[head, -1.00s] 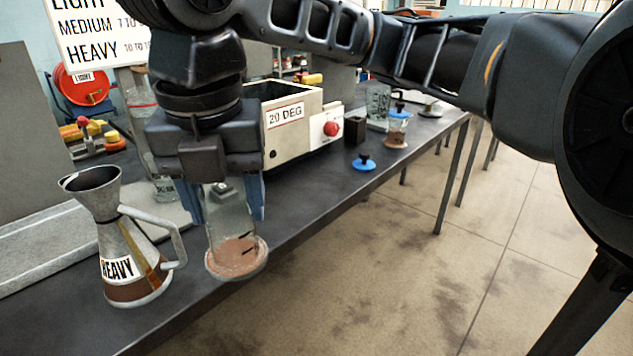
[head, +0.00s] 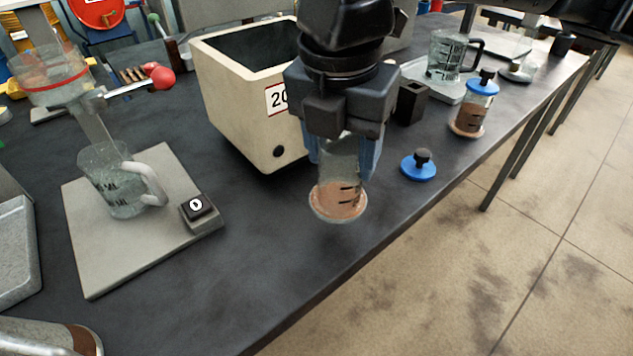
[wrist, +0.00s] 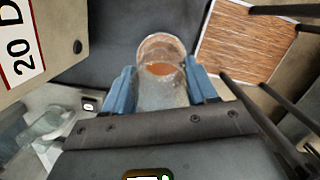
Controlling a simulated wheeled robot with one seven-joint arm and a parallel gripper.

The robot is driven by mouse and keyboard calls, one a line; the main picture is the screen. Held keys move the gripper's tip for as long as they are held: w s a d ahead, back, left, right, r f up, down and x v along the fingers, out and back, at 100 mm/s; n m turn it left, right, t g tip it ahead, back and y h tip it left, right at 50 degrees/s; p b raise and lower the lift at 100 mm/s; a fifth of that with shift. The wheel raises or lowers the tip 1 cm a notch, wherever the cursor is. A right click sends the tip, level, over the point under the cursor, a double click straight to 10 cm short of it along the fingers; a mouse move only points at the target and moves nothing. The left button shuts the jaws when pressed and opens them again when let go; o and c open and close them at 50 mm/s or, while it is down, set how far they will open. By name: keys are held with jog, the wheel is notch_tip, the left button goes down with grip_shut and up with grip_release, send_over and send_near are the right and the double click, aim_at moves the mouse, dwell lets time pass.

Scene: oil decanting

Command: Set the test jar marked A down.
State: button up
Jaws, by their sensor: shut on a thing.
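A clear test jar (head: 338,190) with brown liquid in its lower part and dark level marks is held upright between the blue fingers of my gripper (head: 343,165). My gripper points down and is shut on the jar. The jar also shows in the wrist view (wrist: 163,85), between both fingers (wrist: 163,90). The jar is over the bench (head: 270,260) near its front edge; I cannot tell whether its base touches the top. No letter A can be read on it. A blue lid with a black knob (head: 419,170) lies on the bench to the right.
A cream bath (head: 232,110) stands just behind left. A second jar with a blue lid (head: 472,110) and a glass jug (head: 446,65) stand at right. A jug (head: 115,190) sits on a grey plate (head: 95,255) at left. Bench in front of the jar is clear.

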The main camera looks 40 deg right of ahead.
aim_at(315, 197)
jog(key=shift+w+a+f, duration=0.9)
jog(key=shift+w+a, duration=0.05)
jog(key=shift+a, duration=0.25)
jog(key=shift+a+f, duration=0.15)
jog(key=shift+f, duration=1.85)
jog(key=shift+f, duration=0.2)
jog(key=o, duration=1.5)
jog(key=shift+r, duration=0.15)
notch_tip(315, 197, up, 12)
jog(key=a+p, duration=0.1)
jog(key=shift+s+a, duration=0.35)
jog(key=shift+a, duration=0.05)
